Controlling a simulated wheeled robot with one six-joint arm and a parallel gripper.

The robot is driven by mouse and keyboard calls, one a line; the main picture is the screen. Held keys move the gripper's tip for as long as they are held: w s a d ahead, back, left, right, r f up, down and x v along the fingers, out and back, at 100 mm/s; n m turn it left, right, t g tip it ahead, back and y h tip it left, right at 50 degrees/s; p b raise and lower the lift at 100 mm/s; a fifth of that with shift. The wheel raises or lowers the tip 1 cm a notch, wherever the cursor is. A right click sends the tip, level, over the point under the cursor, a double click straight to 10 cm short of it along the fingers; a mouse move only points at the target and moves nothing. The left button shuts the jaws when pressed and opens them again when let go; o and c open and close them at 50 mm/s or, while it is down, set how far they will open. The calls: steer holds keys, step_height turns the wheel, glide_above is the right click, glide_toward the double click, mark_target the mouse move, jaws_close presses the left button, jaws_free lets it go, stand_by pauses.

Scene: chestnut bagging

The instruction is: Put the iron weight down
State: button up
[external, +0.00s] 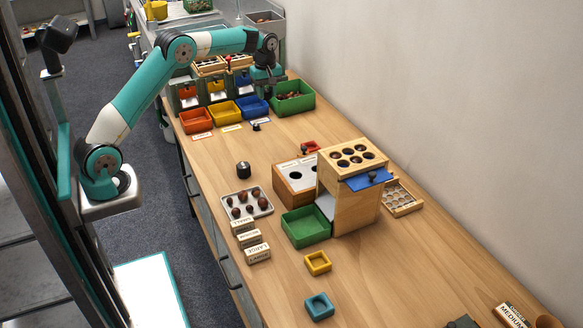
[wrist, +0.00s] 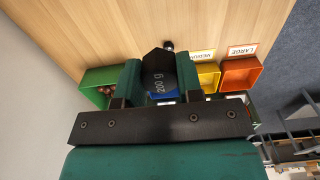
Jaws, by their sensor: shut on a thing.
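The iron weight (wrist: 158,72) is dark and faceted and reads "200 g" in the wrist view. My gripper (wrist: 160,88) is shut on it, with one green finger on each side. In the external view my gripper (external: 267,88) is at the far end of the table, above the blue and green bins. The weight cannot be made out clearly there. The gap between the weight and whatever lies under it cannot be judged.
Orange (external: 196,120), yellow (external: 225,112), blue (external: 254,105) and green (external: 306,100) bins stand near my gripper. A small black object (external: 256,126) is in front of the blue bin. A dark cylinder (external: 243,169) stands nearer. Bare tabletop lies between them.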

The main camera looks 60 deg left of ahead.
mark_target(269, 146)
step_height(269, 146, down, 19)
steer(key=shift+f+b, duration=0.2)
steer(key=shift+b, duration=0.35)
steer(key=shift+f, duration=0.1)
steer(key=shift+f, duration=0.1)
steer(key=o, duration=1)
